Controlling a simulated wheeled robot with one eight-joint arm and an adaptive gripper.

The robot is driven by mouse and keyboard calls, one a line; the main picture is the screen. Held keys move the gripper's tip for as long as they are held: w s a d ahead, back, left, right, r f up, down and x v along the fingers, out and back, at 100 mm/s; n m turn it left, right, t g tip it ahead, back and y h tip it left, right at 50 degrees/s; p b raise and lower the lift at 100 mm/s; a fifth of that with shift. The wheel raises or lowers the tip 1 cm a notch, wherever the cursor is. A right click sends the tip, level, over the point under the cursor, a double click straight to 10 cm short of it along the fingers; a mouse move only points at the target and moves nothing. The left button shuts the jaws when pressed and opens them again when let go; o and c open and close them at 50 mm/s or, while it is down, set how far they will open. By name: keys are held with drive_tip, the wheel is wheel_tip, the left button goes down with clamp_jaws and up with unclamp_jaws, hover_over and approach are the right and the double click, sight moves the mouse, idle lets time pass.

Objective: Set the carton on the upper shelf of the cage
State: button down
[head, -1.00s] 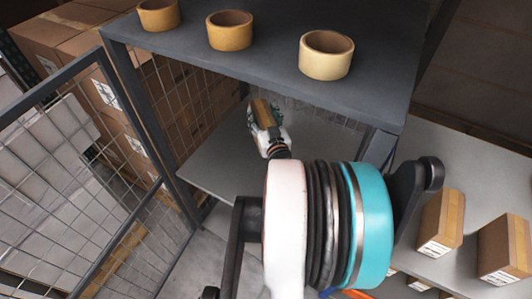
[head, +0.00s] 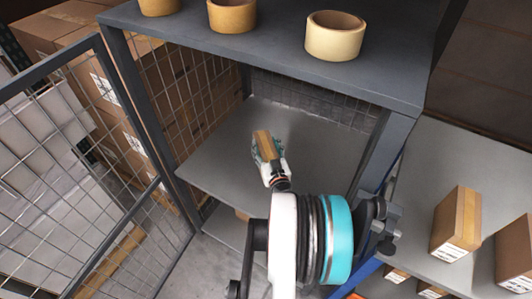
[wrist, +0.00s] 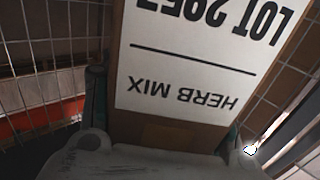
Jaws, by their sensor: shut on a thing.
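The carton (head: 262,142) is small and brown. In the wrist view its white label (wrist: 190,65) reads HERB MIX and a lot number upside down. My gripper (head: 267,155) is shut on the carton, with a finger on each side of it. Both are inside the mesh-sided cage (head: 190,105), over the grey upper shelf (head: 215,160), below the cage's dark top. The shelf around the carton looks bare. I cannot tell whether the carton touches the shelf. My arm hides part of the shelf's front edge.
Several tape rolls (head: 333,36) stand on the cage's top (head: 270,55). The mesh door (head: 80,150) stands open at the left. A post (head: 380,150) bounds the opening at the right. A side table (head: 460,175) there holds cartons (head: 458,225). A lower shelf (head: 222,238) lies beneath.

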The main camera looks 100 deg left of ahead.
drive_tip(key=shift+f, duration=1.15)
drive_tip(key=shift+f, duration=0.1)
drive_tip(key=c, duration=0.6)
unclamp_jaws()
